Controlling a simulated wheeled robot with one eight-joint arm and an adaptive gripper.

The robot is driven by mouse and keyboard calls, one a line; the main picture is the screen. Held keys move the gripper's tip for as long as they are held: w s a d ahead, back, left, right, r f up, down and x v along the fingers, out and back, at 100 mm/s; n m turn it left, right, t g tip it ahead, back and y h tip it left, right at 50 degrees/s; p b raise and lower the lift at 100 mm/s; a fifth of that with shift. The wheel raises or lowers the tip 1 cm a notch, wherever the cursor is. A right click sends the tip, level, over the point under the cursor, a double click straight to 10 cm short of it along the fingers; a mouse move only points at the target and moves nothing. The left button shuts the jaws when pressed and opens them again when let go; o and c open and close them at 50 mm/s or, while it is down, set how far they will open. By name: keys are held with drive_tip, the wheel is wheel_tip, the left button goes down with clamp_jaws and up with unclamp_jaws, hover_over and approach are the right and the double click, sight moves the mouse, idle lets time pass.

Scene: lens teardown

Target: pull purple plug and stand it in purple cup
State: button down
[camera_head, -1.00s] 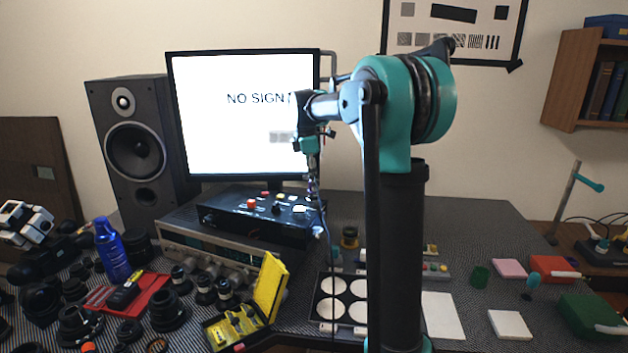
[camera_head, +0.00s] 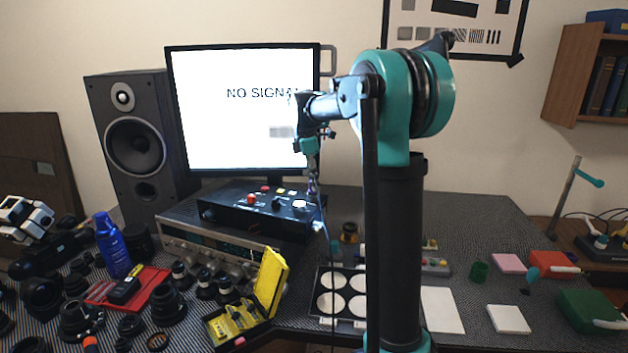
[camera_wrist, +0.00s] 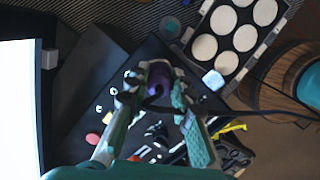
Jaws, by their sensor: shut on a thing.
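My gripper (camera_head: 312,172) hangs above the right part of the black box (camera_head: 250,216), in front of the monitor. In the wrist view my gripper (camera_wrist: 156,88) is shut on the purple plug (camera_wrist: 158,78), which sits between the fingertips. The plug (camera_head: 311,187) shows as a small purple spot below the gripper in the head view. A thin dark cable runs down below it. From these views I cannot tell whether the plug still touches the box. I cannot make out a purple cup; my arm hides part of the table.
A tray with white round wells (camera_head: 343,293) lies in front of the box. A yellow open case (camera_head: 268,283) stands to its left. The monitor (camera_head: 243,110) is close behind my gripper.

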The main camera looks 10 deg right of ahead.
drive_tip(key=shift+f, duration=0.1)
drive_tip(key=c, duration=1.2)
unclamp_jaws()
